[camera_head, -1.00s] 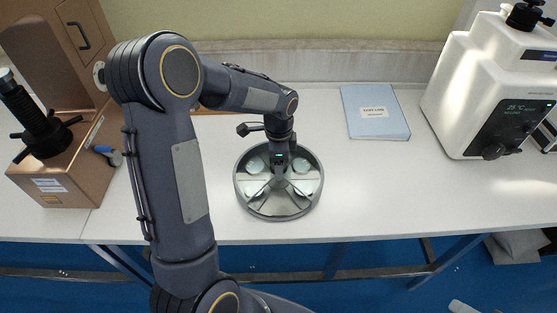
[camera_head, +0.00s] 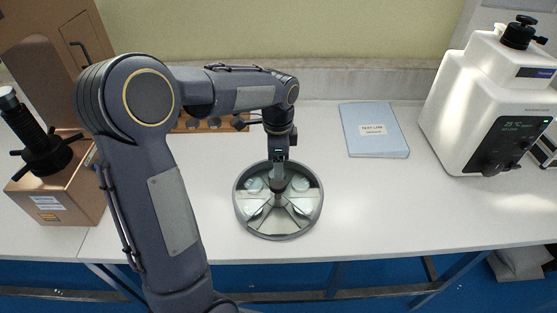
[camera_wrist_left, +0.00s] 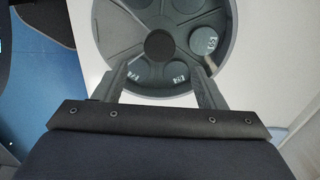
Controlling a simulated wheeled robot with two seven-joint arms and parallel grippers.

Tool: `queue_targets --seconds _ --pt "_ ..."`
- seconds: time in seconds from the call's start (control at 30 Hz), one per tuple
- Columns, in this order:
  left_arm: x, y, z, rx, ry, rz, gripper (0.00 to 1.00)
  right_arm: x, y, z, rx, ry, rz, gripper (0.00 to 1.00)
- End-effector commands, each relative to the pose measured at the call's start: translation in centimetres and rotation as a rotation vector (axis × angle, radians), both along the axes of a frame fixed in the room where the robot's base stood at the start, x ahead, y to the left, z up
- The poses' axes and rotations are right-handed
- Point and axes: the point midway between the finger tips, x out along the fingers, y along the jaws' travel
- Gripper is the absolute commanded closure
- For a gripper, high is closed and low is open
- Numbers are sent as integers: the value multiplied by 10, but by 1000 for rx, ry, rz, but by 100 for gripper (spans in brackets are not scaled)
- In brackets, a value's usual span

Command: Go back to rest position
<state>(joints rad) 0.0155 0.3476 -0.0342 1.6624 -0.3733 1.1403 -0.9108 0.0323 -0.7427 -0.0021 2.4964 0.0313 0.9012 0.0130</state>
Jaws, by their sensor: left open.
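My left arm comes in from the left in the head view and bends down over a round metal tray (camera_head: 240,213). My left gripper (camera_head: 278,184) points down above the tray's middle. In the left wrist view the gripper (camera_wrist_left: 160,80) is open, its two fingers apart with nothing held between them. The round tray (camera_wrist_left: 104,30) lies below the fingers, with compartments around a dark centre knob (camera_wrist_left: 160,45). Several round labelled pieces sit in its compartments, one of them a grey disc (camera_wrist_left: 203,40). My right gripper is not in view.
A white tester with a display (camera_head: 478,105) stands at the right. A blue folder (camera_head: 374,130) lies right of the tray. A copper-coloured device (camera_head: 62,190) stands at the left. A wooden holder (camera_head: 212,124) is behind my arm. The white table front is clear.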

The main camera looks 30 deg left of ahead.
Motion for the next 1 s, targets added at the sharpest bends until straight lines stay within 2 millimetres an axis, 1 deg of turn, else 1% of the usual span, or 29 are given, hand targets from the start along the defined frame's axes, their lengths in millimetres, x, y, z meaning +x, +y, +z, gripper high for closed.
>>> queue_targets --seconds 0.27,0.37,0.47,0.57,0.6,0.67,0.7,0.8,0.9,1.0 --pt "-1 0 1 -2 -4 7 36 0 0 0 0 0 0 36" --pt "-12 -1 11 -22 -25 59 36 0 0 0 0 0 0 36" --pt "-38 -4 30 -71 -72 182 36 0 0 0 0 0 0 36" --pt "-77 -13 48 -151 -130 364 36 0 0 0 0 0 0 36" --pt "-94 -17 54 -188 -150 442 36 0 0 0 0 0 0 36" --pt "-118 -25 60 -245 -179 558 36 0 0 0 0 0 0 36" --pt "-134 -30 62 -286 -194 634 36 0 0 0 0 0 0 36" --pt "-169 -45 63 -385 -225 809 36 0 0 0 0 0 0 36" --pt "-196 -58 58 -472 -241 954 36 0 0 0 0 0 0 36" --pt "-212 -67 53 -535 -245 1055 36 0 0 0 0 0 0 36"
